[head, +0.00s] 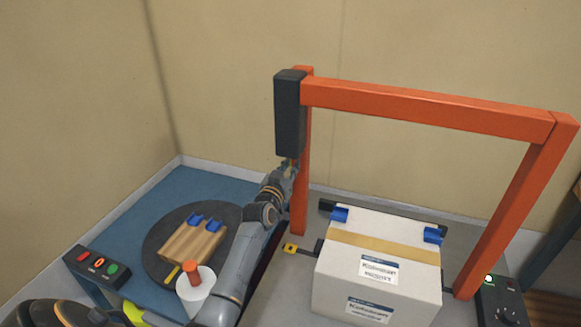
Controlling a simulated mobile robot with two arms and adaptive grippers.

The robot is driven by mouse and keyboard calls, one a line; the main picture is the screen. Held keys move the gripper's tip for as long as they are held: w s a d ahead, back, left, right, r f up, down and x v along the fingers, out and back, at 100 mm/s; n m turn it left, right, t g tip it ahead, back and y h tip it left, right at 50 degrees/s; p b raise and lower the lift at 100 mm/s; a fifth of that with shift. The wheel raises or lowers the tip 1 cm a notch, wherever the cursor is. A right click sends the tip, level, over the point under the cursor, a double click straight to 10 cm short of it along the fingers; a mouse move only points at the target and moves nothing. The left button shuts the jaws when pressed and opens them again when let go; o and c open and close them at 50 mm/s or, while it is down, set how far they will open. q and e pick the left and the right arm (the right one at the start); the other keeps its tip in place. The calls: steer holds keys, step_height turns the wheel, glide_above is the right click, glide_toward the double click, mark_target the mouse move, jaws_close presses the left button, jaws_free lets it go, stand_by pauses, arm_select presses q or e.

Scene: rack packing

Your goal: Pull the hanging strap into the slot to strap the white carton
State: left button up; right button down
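The white carton (407,257) sits inside the orange strapping frame (430,108), with tan tape across its top and printed labels. A dark head box (290,115) is fixed on the frame's left post. My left gripper (288,165) is just below this box, beside the post. It is small and partly merged with the post, so I cannot tell whether its fingers are open or shut. The hanging strap cannot be made out clearly at the gripper. A yellow piece with a dark centre (290,249), possibly the slot, lies left of the carton. My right gripper is out of view.
Blue corner pieces (340,214) sit on the carton's back corners. Left are a dark turntable (160,239) with a wooden block, a white roll (196,290) and a button panel (97,265). A dark control box (500,300) stands right of the frame.

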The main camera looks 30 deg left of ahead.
arm_select(q)
jaws_close()
steer(key=shift+f, duration=0.1)
